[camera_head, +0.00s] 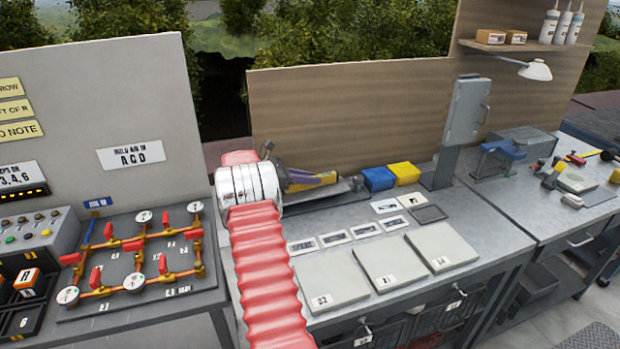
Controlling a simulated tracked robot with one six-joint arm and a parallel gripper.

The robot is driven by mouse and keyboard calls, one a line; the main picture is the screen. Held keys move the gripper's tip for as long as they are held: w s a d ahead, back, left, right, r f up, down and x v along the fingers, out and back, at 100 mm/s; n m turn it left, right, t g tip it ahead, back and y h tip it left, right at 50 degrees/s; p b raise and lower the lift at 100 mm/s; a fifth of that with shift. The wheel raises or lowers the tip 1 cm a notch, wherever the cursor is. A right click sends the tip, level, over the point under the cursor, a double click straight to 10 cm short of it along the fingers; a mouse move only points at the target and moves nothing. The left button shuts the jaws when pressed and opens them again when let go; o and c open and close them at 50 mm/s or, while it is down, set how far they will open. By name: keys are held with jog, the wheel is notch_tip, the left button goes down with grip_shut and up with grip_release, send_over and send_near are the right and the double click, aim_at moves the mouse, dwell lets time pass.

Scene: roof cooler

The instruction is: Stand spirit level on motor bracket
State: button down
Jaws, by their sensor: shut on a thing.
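My gripper (284,178) is just beyond my silver wrist, over the back of the middle bench, and is mostly hidden by the wrist. It is shut on a yellow and purple bar (314,180), which looks like the spirit level. The bar sticks out to the right, roughly level, in front of the brown back panel. A low grey metal piece (335,194) is on the bench just below the bar and may be the motor bracket. I cannot tell whether the bar touches it.
Blue (379,178) and yellow (404,172) boxes stand right of the bar. A grey post with an upright box (467,110) rises farther right. Square grey plates (388,262) lie along the bench front. A valve panel (130,262) is at left, tools (575,183) at right.

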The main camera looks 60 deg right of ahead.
jog(key=shift+f, duration=0.35)
dwell(0.6)
jog(key=c, duration=1.6)
grip_release()
jog(key=shift+o, duration=0.2)
jog(key=shift+a, duration=0.1)
jog(key=v, duration=1.3)
jog(key=shift+r, duration=0.1)
jog(key=shift+w+a+r, duration=0.1)
jog(key=shift+w+a, duration=0.05)
jog(key=shift+w, duration=0.05)
